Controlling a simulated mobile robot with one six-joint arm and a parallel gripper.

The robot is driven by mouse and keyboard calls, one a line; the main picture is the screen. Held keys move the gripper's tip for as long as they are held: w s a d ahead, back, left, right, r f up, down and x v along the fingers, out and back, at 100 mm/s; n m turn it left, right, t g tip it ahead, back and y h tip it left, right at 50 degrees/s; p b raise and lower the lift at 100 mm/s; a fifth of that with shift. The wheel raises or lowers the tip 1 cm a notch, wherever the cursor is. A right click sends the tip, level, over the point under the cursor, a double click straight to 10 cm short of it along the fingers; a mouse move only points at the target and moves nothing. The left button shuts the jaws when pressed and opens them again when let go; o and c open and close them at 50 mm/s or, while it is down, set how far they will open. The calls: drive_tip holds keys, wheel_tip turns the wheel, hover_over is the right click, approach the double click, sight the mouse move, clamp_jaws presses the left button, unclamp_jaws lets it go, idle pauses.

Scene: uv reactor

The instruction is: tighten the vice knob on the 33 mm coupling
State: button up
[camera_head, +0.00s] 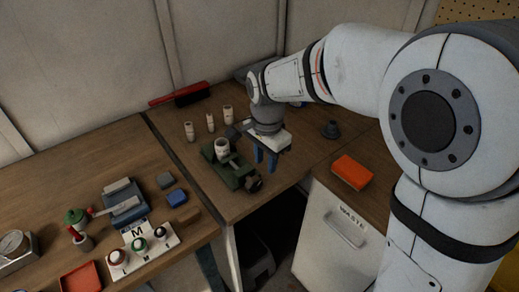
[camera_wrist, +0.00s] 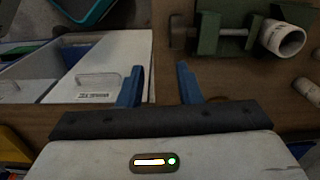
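The green vice (camera_head: 235,174) stands on the bench near its front edge. A pale ring-shaped coupling (camera_head: 222,147) stands upright at the vice's jaws; I cannot tell how firmly they grip it. The dark vice knob (camera_head: 254,185) is at the end of the screw facing the bench front. The wrist view shows the knob (camera_wrist: 181,38), the vice (camera_wrist: 228,22) and the coupling (camera_wrist: 283,38) along the top right. My gripper (camera_head: 265,163) is open and empty, blue fingers down, above and just right of the vice. In the wrist view its fingertips (camera_wrist: 160,67) are apart from the knob.
Several pale fittings (camera_head: 210,122) stand behind the vice. A dark cone-shaped piece (camera_head: 331,130) and an orange box (camera_head: 352,172) are to the right. The white waste cabinet (camera_head: 332,235) is below. A button panel (camera_head: 145,247) lies on the left bench.

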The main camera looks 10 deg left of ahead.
sight(252, 179)
drive_tip(key=a, duration=0.3)
drive_tip(key=shift+a+f+m, duration=0.1)
drive_tip(key=shift+a+m, duration=0.1)
drive_tip(key=shift+m, duration=0.2)
drive_tip(key=shift+a+f, duration=0.1)
drive_tip(key=shift+f, duration=0.25)
wheel_tip(252, 179, down, 7)
drive_tip(key=shift+f+p, duration=0.1)
drive_tip(key=shift+p, duration=0.4)
